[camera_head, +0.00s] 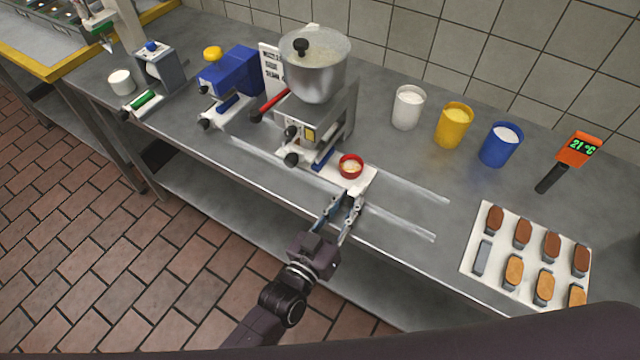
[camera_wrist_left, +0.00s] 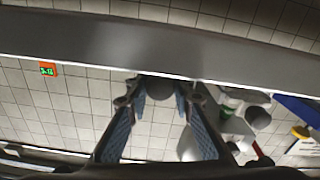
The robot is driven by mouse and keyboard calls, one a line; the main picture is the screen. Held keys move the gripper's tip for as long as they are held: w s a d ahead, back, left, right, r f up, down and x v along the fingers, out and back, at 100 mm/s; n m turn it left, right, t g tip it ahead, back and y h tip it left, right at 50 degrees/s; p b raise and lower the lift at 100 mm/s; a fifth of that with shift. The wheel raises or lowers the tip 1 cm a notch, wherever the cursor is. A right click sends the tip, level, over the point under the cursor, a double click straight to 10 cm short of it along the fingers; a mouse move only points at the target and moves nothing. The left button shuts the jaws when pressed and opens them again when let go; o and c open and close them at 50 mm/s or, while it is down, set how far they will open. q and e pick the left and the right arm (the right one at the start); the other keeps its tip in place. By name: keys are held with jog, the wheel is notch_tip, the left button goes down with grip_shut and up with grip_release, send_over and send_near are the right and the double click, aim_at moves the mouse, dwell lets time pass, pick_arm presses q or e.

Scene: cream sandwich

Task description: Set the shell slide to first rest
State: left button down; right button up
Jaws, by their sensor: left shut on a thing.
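The shell slide (camera_head: 361,183) is a white plate at the front of the metal dispenser, near the bench's front edge. A red cup (camera_head: 351,167) with pale content sits on it. My left gripper (camera_head: 350,197) is at the front edge of the slide, its fingers closed on a small knob. In the left wrist view a dark round knob (camera_wrist_left: 160,88) shows between the fingertips. The fingers partly hide the slide's front. My right gripper is not in view.
Two pale rails (camera_head: 405,187) run right of the slide, with bare bench between. A steel hopper (camera_head: 315,65) stands behind it. White, yellow and blue cups (camera_head: 502,145) stand at the back. A tray (camera_head: 466,262) of brown and tan pieces lies right, near an orange thermometer (camera_head: 578,148).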

pick_arm(q)
jog(key=shift+s+d, duration=0.9)
jog(key=shift+d, duration=0.3)
jog(key=c, duration=1.7)
grip_release()
jog(key=shift+o, duration=0.2)
jog(key=shift+a, duration=0.1)
jog(key=v, duration=1.2)
